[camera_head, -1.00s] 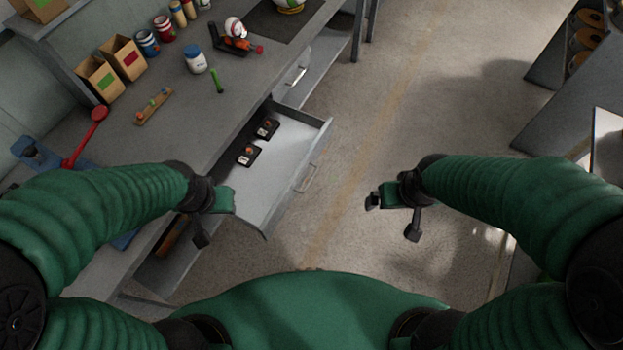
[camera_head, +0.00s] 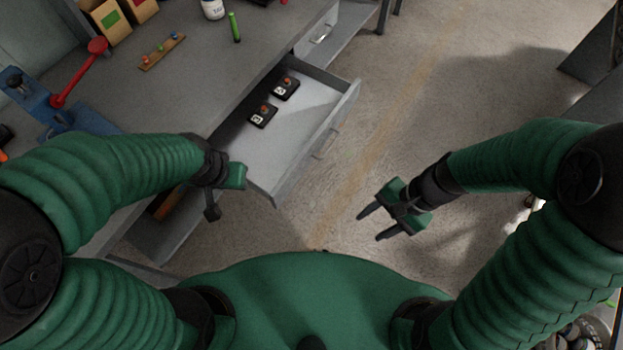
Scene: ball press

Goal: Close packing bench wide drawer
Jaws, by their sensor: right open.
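The wide drawer (camera_head: 309,118) of the packing bench (camera_head: 200,92) stands pulled out, with its front panel and handle (camera_head: 327,143) facing right over the floor. Two small dark items (camera_head: 262,115) lie inside it, toward the bench. My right gripper (camera_head: 369,226) is open and empty, below and to the right of the handle and apart from it. My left gripper (camera_head: 226,196) is at the near left end of the drawer. Its fingers are partly hidden, so I cannot tell whether it is open, or whether it touches the drawer.
A second drawer (camera_head: 325,35) with a handle shows farther along the bench. A blue press with a red lever (camera_head: 78,72), a wooden strip with coloured balls (camera_head: 161,52), a green cylinder (camera_head: 234,27) and boxes (camera_head: 107,21) stand on the bench. The floor (camera_head: 400,120) right of the drawer is clear.

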